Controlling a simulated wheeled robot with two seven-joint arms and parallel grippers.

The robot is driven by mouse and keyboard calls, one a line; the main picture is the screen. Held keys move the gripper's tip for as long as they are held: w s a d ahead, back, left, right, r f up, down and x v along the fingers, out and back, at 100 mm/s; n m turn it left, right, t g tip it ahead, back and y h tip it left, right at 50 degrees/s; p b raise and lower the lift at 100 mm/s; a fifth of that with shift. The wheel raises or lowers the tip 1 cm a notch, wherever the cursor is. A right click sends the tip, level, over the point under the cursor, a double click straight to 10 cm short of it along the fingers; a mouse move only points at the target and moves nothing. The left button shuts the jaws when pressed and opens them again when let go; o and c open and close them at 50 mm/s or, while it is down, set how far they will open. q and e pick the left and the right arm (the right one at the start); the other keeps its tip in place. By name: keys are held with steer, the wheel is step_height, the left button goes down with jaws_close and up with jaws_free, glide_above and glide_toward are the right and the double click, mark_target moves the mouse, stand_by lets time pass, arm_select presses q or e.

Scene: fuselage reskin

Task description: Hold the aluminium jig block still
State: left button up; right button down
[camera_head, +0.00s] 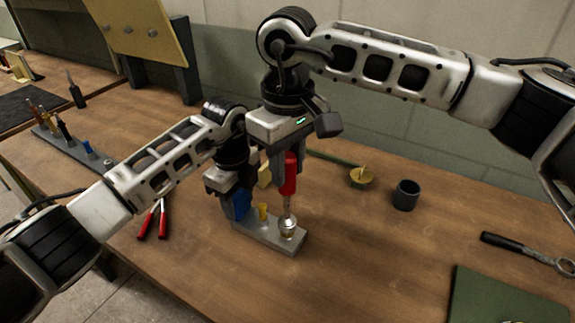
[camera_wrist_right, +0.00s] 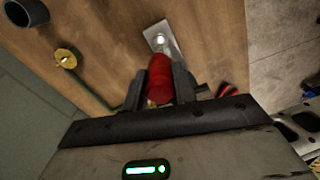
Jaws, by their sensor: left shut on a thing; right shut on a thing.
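The aluminium jig block (camera_head: 270,236) is a flat grey bar on the wooden table. It also shows in the right wrist view (camera_wrist_right: 172,45). A silver round piece (camera_head: 288,228) and a small yellow piece (camera_head: 263,211) stand on it. My left gripper (camera_head: 236,217) is shut at the block's left end, its fingertips partly hidden; a blue part (camera_head: 241,204) shows beside them. My right gripper (camera_head: 288,178) is shut on the red handle of a tool (camera_head: 289,174), held upright above the block. Its shaft points down to the silver piece; whether they touch is unclear.
Red-handled pliers (camera_head: 153,220) lie left of the block. A yellow dish (camera_head: 361,178) and a dark cup (camera_head: 406,195) stand to the right. A black-handled tool (camera_head: 505,243) and green mat (camera_head: 490,298) lie further right. A tool rack (camera_head: 75,146) is at left.

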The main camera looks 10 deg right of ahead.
steer(key=shift+r, duration=2.55)
arm_select(q)
steer(key=o, duration=1.4)
steer(key=shift+c, duration=0.2)
steer(key=shift+r, duration=0.15)
